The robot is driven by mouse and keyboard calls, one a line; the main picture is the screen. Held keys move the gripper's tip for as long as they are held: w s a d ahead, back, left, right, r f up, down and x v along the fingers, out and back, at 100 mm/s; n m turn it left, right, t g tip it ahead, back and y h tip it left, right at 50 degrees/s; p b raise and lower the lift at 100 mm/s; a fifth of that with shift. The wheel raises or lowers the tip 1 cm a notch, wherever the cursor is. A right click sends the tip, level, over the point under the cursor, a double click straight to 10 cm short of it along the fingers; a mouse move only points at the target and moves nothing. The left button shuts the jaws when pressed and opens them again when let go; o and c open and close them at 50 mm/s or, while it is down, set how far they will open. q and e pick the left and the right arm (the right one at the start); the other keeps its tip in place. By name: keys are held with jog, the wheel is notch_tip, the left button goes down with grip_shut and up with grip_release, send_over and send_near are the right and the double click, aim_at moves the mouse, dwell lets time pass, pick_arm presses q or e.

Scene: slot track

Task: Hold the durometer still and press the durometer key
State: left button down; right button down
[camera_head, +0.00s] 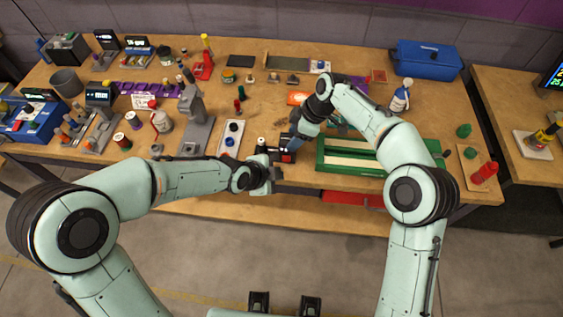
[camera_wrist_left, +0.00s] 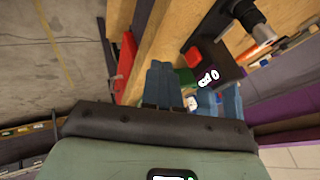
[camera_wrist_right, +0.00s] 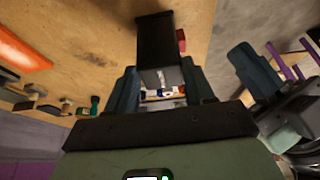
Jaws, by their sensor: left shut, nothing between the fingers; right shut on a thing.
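The durometer is a dark block (camera_wrist_right: 157,45) with a red key (camera_wrist_right: 181,41) on its side. My right gripper (camera_wrist_right: 160,82) is shut on it, one finger on each side. In the head view the durometer (camera_head: 279,155) is at the front edge of the table, partly covered by my grippers. The left wrist view shows the red key (camera_wrist_left: 193,57) and a lit display (camera_wrist_left: 208,78). My left gripper (camera_wrist_left: 161,68) is shut and empty, its fingertips beside the red key. A small gap seems to show between them. In the head view my left gripper (camera_head: 272,173) is in front of the table edge.
A green frame (camera_head: 350,172) lies just right of the durometer. A white plate with dark blue knobs (camera_head: 231,138) and a grey stand (camera_head: 196,135) are to the left. An orange card (camera_head: 297,98) lies behind. A red drawer (camera_head: 352,199) is below the edge.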

aim_at(286, 159)
jog(key=shift+f, duration=0.1)
pick_arm(q)
jog(key=w, duration=0.1)
jog(key=w+f, duration=0.1)
jog(key=w, duration=0.1)
jog(key=w+d+f, duration=0.1)
jog(key=shift+w, duration=0.6)
